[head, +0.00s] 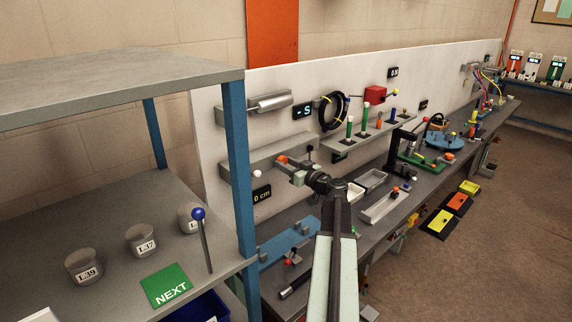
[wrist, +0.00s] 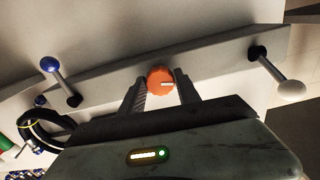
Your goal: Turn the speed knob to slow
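An orange round knob (wrist: 159,80) sits on a long grey rail (wrist: 215,62) in the wrist view. A short white mark on its face points to the right in that view. My gripper (wrist: 158,76) is open, with one finger on each side of the knob and a narrow gap visible at both sides. I cannot tell how deep the fingers reach around it. In the head view the orange knob (head: 282,158) shows at the tip of my gripper (head: 288,163), partly hidden by it. No slow label can be read.
In the wrist view, a blue-ball lever (wrist: 50,65) stands left of the knob and a white-ball lever (wrist: 291,91) right. A black coiled hose (wrist: 45,130) is at lower left. In the head view, a blue-posted shelf (head: 239,165) stands close on the left.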

